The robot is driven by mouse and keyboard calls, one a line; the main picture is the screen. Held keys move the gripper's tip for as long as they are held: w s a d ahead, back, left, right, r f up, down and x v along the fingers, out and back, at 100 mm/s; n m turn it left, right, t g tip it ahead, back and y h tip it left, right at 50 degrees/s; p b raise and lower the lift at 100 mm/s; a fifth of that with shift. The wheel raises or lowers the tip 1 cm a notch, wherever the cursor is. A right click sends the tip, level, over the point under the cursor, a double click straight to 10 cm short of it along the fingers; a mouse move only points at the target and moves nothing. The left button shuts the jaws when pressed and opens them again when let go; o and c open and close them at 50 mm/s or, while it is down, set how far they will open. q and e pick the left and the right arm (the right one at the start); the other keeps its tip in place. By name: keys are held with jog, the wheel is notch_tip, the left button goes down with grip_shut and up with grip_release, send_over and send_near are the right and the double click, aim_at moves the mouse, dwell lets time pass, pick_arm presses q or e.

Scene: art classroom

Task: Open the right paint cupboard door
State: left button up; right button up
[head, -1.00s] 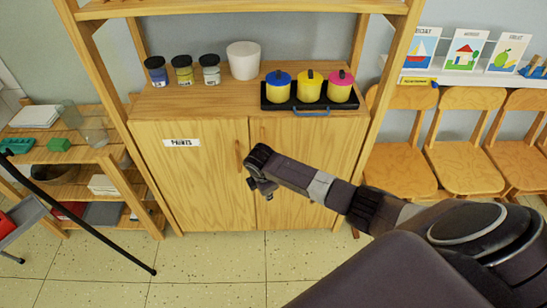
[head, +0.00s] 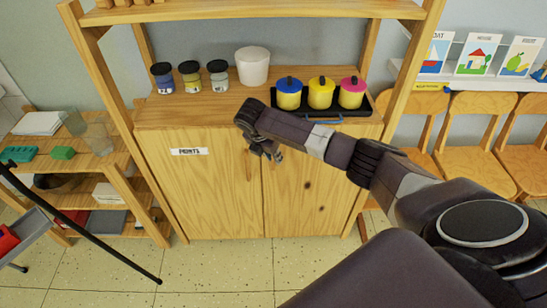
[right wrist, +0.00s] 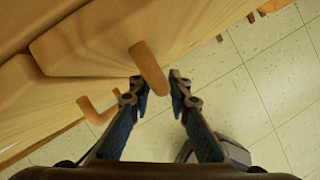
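The paint cupboard's right door (head: 310,195) and left door (head: 208,205) look closed in the head view, flush with each other. A "PAINTS" label (head: 189,152) is on the left door. The left door's wooden handle (head: 247,168) shows beside the seam. The right door's handle is hidden behind my right gripper (head: 273,152), which is in front of the upper part of the seam. In the right wrist view, my right gripper (right wrist: 159,86) is open. A wooden peg handle (right wrist: 150,68) is just beyond its fingertips, and no grip on it shows. A second handle (right wrist: 95,108) is further left. My left gripper is out of view.
On the cupboard top are several paint jars (head: 190,77), a white cup (head: 252,66) and a black tray (head: 324,117) with yellow pots. A low shelf (head: 120,160) and a black pole (head: 100,240) stand left, chairs (head: 470,150) right. Open floor (head: 220,265) lies in front.

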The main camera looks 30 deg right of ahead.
jog(key=shift+f, duration=0.25)
jog(key=shift+c, duration=0.2)
grip_shut()
